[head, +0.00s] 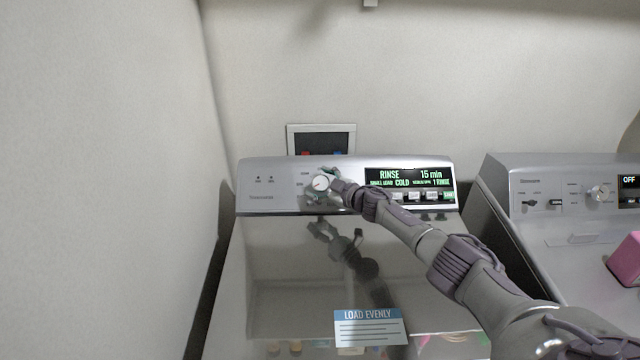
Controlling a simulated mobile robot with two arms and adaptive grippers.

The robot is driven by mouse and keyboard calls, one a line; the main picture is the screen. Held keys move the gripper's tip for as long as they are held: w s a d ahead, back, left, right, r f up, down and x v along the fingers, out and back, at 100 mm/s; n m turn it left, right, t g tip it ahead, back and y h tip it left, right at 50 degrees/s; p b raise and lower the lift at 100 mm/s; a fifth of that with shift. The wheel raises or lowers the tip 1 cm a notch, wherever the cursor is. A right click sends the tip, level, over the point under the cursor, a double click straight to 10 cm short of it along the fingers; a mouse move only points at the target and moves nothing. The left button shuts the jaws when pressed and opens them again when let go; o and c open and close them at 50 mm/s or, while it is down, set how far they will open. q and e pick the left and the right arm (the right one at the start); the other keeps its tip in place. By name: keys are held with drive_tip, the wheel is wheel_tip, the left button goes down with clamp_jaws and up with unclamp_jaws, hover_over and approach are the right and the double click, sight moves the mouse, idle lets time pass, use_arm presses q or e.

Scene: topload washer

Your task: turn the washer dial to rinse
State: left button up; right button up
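The washer (275,230) is a silver topload machine with its glass lid down. Its round white dial (321,183) with a small red mark sits on the back control panel (262,180). The green display (409,178) reads RINSE, 15 min, COLD. My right gripper (328,180) reaches in from the lower right and is at the dial, with its fingers around or just beside the right side of it. The fingers are small and partly hidden, so I cannot tell whether they grip the dial. My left gripper is not in view.
A second machine (545,195) with a display reading OFF stands at the right, with a pink box (625,259) on top. A wall outlet box (321,139) is behind the washer. A LOAD EVENLY label (370,328) is on the lid. A wall stands close on the left.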

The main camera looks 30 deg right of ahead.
drive_tip(key=shift+v, duration=0.75)
drive_tip(key=v, duration=1)
drive_tip(key=shift+s, duration=0.25)
